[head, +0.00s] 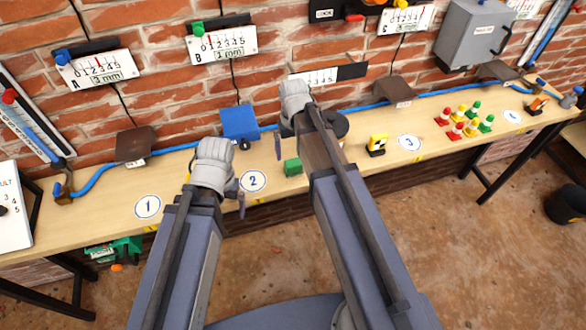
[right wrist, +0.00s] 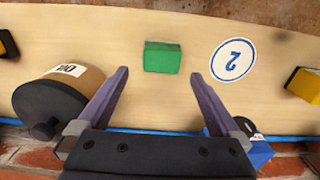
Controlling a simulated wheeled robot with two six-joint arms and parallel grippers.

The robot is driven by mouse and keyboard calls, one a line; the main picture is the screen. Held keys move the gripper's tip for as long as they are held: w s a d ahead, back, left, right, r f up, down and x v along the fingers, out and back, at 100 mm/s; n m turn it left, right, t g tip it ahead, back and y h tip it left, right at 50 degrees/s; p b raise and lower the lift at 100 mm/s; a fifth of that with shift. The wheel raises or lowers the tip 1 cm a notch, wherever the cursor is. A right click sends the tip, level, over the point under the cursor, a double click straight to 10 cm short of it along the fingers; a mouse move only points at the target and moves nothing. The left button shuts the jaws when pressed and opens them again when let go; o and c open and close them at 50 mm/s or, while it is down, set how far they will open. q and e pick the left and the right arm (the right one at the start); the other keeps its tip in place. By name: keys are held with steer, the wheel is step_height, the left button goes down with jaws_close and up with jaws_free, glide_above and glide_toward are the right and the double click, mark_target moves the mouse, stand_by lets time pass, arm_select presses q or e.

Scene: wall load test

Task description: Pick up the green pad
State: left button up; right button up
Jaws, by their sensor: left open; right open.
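The green pad (head: 293,167) is a small green block lying on the wooden bench, just right of the round label 2 (head: 253,181) in the head view. In the right wrist view the green pad (right wrist: 162,57) lies beyond my fingertips, roughly midway between them. My right gripper (right wrist: 158,82) is open and empty, with the pad apart from both fingers. In the head view my right gripper (head: 297,140) is partly hidden by its own arm. My left gripper (head: 236,192) is open and empty near the bench's front edge, by label 2.
A blue block (head: 239,122) is at the wall behind label 2. Bare bench surrounds the pad.

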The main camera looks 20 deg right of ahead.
mark_target(293, 160)
steer(key=shift+a+f+b, duration=0.1)
steer(key=shift+f+b, duration=2.5)
steer(key=shift+f, duration=0.05)
steer(key=shift+r, duration=0.1)
steer(key=shift+c, duration=0.2)
steer(key=c, duration=1.5)
steer(key=shift+r, duration=0.1)
step_height(293, 160, up, 10)
steer(key=p, duration=1)
steer(key=shift+f+b, duration=0.6)
steer(key=shift+f, duration=0.2)
steer(key=shift+r, duration=0.15)
